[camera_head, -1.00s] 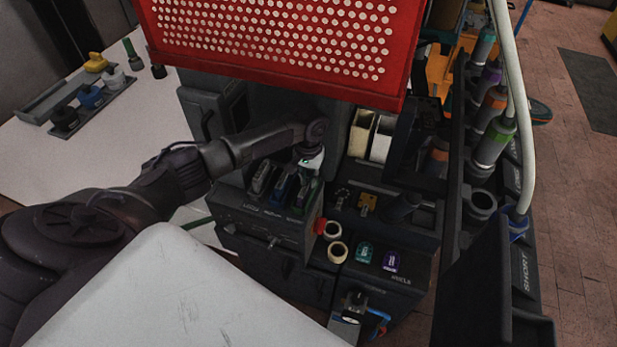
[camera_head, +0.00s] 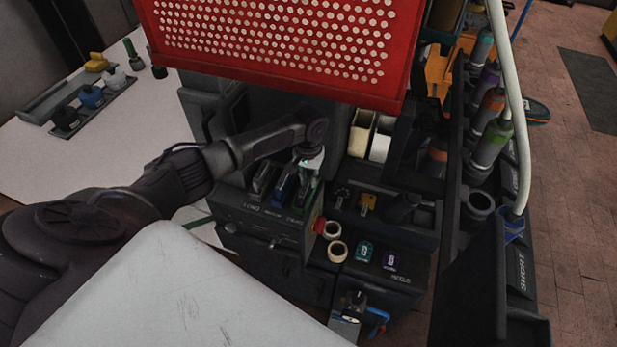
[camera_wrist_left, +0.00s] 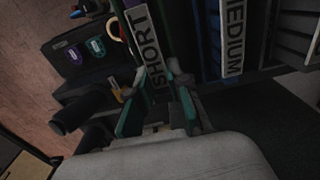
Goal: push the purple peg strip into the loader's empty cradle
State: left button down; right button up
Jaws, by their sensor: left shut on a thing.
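My left gripper (camera_head: 310,165) reaches down over the right end of the dark loader (camera_head: 262,228), at the slot labelled SHORT. In the left wrist view its two fingers (camera_wrist_left: 160,112) have teal inner faces and stand either side of a dark piece beside the SHORT label (camera_wrist_left: 155,70). That piece is mostly hidden, and I cannot tell its colour or whether it is the peg strip. A small purple piece (camera_head: 390,261) lies on the dark front ledge, right of a teal one (camera_head: 364,251). I cannot make out which cradle is empty. My right gripper is not in view.
A red perforated panel (camera_head: 275,40) hangs above the loader. A tall dark rack with coloured-collar cylinders (camera_head: 490,145) and a white hose (camera_head: 515,110) stand at the right. Two pale rings (camera_head: 335,240) lie on the ledge. A white table (camera_head: 35,155) is at the left.

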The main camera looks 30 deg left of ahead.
pick_arm(q)
jog(key=c, duration=1)
grip_release()
jog(key=shift+s+f, duration=0.15)
jog(key=shift+f, duration=0.1)
jog(key=o, duration=0.5)
jog(key=shift+r, duration=0.1)
jog(key=shift+r, duration=0.1)
